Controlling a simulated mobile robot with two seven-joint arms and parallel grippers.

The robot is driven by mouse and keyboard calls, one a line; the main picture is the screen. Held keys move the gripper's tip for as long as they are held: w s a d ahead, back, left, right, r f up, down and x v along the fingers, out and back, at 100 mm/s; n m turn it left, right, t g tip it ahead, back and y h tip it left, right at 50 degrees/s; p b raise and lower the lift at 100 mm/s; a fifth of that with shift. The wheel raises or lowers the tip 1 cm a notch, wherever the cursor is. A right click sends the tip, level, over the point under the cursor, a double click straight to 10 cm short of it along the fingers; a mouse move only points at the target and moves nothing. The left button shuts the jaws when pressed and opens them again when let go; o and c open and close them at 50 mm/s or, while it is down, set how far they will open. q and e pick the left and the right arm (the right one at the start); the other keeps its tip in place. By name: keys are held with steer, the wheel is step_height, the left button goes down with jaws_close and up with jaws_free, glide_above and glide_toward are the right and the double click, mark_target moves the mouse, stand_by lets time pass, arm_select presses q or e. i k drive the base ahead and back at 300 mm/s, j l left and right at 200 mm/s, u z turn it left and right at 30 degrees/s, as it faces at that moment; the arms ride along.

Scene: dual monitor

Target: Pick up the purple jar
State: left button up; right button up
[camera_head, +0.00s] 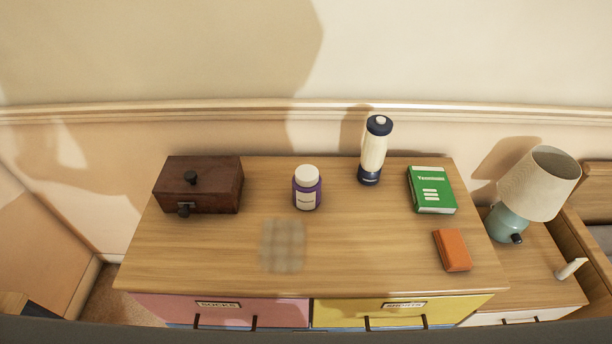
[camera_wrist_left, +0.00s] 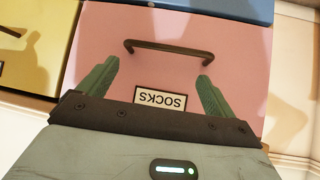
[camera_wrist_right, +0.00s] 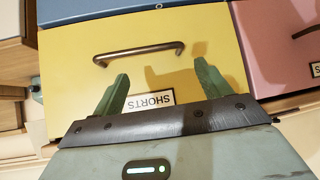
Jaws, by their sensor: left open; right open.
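The purple jar (camera_head: 307,190) has a white lid and a pale label. It stands upright on the wooden dresser top (camera_head: 350,245), left of the middle. Neither gripper shows in the head view. My left gripper (camera_wrist_left: 152,78) is open and empty in the left wrist view, in front of the pink drawer marked SOCKS (camera_wrist_left: 195,30). My right gripper (camera_wrist_right: 160,80) is open and empty in the right wrist view, in front of the yellow drawer marked SHORTS (camera_wrist_right: 120,35). The jar is in neither wrist view.
A dark wooden box (camera_head: 205,185) stands left of the jar. A cream and navy bottle-like object (camera_head: 374,150), a green book (camera_head: 431,190) and an orange block (camera_head: 452,250) are to its right. A lamp (camera_head: 538,185) stands beside the dresser.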

mark_target(304, 198)
steer(key=k+l+z, duration=0.15)
steer(key=z, duration=0.2)
steer(key=k+l+z, duration=0.2)
steer(key=z, duration=0.15)
steer(key=k+l+z, duration=0.35)
steer(key=i+j, duration=0.05)
